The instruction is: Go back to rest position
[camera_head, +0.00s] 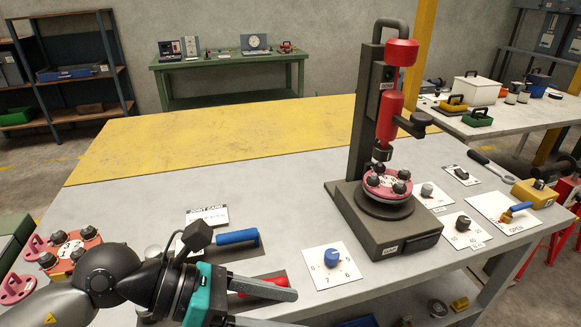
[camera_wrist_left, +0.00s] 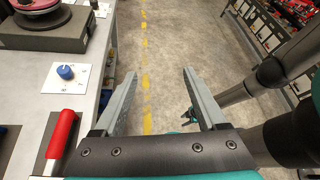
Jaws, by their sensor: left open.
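My left gripper (camera_head: 292,308) is open and empty at the front edge of the bench, low in the head view. In the left wrist view its fingers (camera_wrist_left: 160,75) are spread over bare floor, with nothing between them. The pink flanged spool (camera_head: 388,184) with dark knobs sits on the round base of the press (camera_head: 360,130), well away from the gripper. My right gripper is not in the head view; a small teal and dark end of what looks like my right arm (camera_wrist_left: 189,115) shows behind a finger in the left wrist view.
A red-handled tool (camera_head: 258,288) lies beside my left gripper and a blue-handled tool (camera_head: 236,237) behind it. A blue dial (camera_head: 332,257) on a white card is to the right. The yellow mat (camera_head: 220,140) is clear.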

